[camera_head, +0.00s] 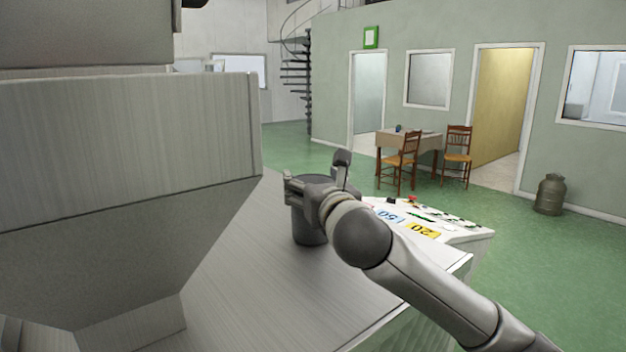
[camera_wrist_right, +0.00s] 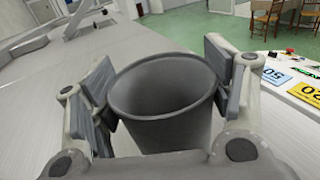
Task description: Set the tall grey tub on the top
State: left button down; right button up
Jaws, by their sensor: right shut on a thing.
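The tall grey tub (camera_head: 309,226) is upright and dark grey, at or just above the metal top (camera_head: 250,275); I cannot tell whether its base touches. My right gripper (camera_head: 318,190) is shut on the tub, with a finger on each side of it. In the right wrist view the tub's open rim (camera_wrist_right: 165,85) shows between the two finger pads, and the tub looks empty. My arm hides part of the tub's right side in the head view. My left gripper is not in view.
A large metal hopper (camera_head: 125,150) stands at the left, close to the tub. A control panel (camera_head: 440,228) with labels 50 and 20 lies right of the tub. A table (camera_head: 425,141) with chairs and a metal can (camera_head: 550,194) stand farther back. The top in front is clear.

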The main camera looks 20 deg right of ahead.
jog(key=shift+f, duration=0.15)
jog(key=o, duration=1.8)
jog(key=shift+s, duration=0.2)
jog(key=shift+s+a+r+b, duration=0.15)
jog(key=shift+s+b, duration=0.6)
jog(key=shift+s, duration=2.2)
jog(key=shift+s+a+r+b, duration=0.15)
jog(key=shift+s+b, duration=0.6)
jog(key=shift+s, duration=2.15)
jog(key=shift+f, duration=0.1)
